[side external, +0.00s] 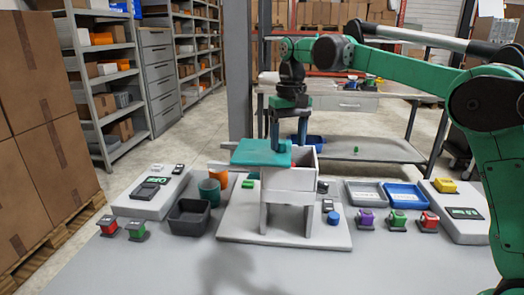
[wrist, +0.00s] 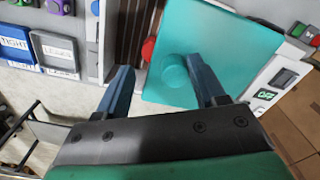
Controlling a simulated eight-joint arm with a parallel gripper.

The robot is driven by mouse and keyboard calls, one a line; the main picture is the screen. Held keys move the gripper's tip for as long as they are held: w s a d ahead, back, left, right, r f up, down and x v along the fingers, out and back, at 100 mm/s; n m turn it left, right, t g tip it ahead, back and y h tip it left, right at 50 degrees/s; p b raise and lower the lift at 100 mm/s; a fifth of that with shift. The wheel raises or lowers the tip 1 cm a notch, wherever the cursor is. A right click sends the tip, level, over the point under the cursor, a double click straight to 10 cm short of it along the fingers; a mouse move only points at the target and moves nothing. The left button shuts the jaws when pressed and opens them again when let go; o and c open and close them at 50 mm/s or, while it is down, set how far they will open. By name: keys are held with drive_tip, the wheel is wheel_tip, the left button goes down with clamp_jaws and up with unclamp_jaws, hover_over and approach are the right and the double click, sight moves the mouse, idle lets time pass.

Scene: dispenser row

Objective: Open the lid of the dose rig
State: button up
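The dose rig is a white open-topped box (side external: 290,182) on legs over a white base plate (side external: 240,228). Its flat teal lid (side external: 258,152) sits off to the left, so the right part of the box top is uncovered. In the wrist view the lid (wrist: 205,40) has a round teal knob (wrist: 174,76). My gripper (side external: 288,139) is over the box with its blue fingers pointing down. In the wrist view its fingers (wrist: 160,68) are spread, with the knob between them, close to the right finger. I cannot tell if that finger touches it.
Left of the rig are a dark bin (side external: 190,217), a teal cup (side external: 209,191) and an orange cup (side external: 218,177). Right are a grey tray (side external: 365,194), a blue tray (side external: 405,197) and several small coloured blocks. A device reading OFF (side external: 153,193) stands far left.

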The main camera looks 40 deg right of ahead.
sight(328, 204)
drive_tip(key=s+d, duration=0.2)
drive_tip(key=shift+s+d, duration=0.25)
drive_tip(key=shift+s, duration=0.1)
wheel_tip(328, 204, up, 6)
drive_tip(key=f, duration=0.1)
drive_tip(key=s+a+f+n+y, duration=0.15)
drive_tip(key=s+f+y, duration=0.25)
drive_tip(key=s+f, duration=0.8)
drive_tip(key=w+d+f+m+h, duration=0.1)
drive_tip(key=w+d+f+m, duration=0.1)
drive_tip(key=w+d+f, duration=0.1)
drive_tip(key=w+d+f+m+h, duration=0.1)
drive_tip(key=w+d+f+m, duration=0.1)
drive_tip(key=w+d+f, duration=0.2)
drive_tip(key=w+d+f+m+h, duration=0.2)
drive_tip(key=w+d+f+m, duration=0.1)
drive_tip(key=w+f, duration=0.1)
drive_tip(key=shift+d+f, duration=0.1)
drive_tip(key=shift+d, duration=0.3)
drive_tip(key=shift+f, duration=0.1)
drive_tip(key=shift+t+h, duration=0.3)
drive_tip(key=shift+h, duration=0.2)
